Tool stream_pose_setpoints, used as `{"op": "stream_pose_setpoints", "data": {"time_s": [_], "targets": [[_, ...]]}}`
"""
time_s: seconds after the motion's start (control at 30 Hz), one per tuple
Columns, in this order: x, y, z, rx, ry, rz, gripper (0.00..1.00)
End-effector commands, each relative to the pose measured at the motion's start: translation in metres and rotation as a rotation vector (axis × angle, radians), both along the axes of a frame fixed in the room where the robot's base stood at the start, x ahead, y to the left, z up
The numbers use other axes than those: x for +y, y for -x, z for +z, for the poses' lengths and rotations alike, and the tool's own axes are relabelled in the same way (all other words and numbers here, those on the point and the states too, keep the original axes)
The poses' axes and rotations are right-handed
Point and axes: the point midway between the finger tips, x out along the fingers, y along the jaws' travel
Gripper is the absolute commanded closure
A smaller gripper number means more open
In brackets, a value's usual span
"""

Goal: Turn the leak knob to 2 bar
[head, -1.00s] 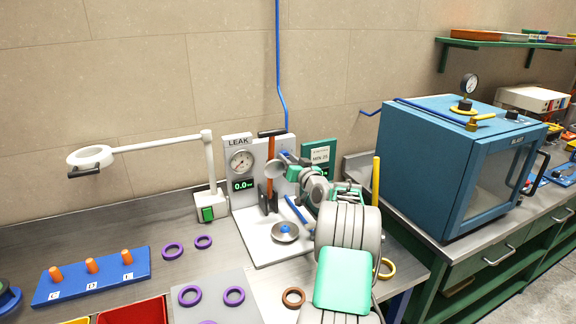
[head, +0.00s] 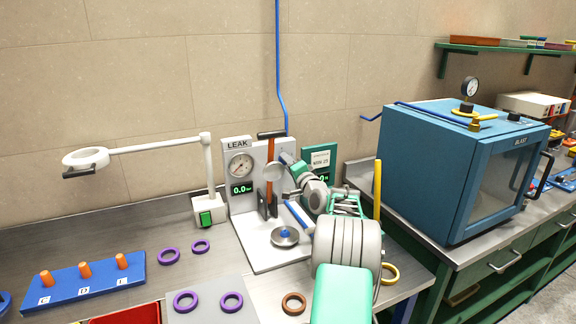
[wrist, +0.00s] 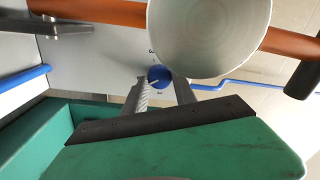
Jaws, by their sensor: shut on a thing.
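The leak knob (wrist: 160,76) is a small blue round knob on a pale panel in the wrist view. My gripper (wrist: 162,88) is shut on it, one finger on each side. The knob's pointer is too small to read. In the head view, my gripper reaches the leak station panel (head: 238,207) from the right, beside the press column. The dial gauge (head: 240,165) under the LEAK label has its needle too small to read. The green display (head: 242,188) below it reads 0.0, with a unit that looks like bar.
An orange-brown lever press (head: 271,150) stands close to my gripper; its pale disc (wrist: 208,35) fills much of the wrist view. A round metal plate with a blue centre (head: 285,236) lies in front. A yellow post (head: 377,180) and blue cabinet (head: 440,170) stand right.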

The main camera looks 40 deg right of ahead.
Motion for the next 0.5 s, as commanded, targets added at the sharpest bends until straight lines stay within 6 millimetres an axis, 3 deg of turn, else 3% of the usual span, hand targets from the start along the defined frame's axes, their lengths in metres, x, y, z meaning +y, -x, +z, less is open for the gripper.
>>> {"op": "stream_pose_setpoints", "data": {"time_s": [0.5], "targets": [[0.0013,-0.0004,-0.0027,-0.058,-0.210,0.002,1.00]]}}
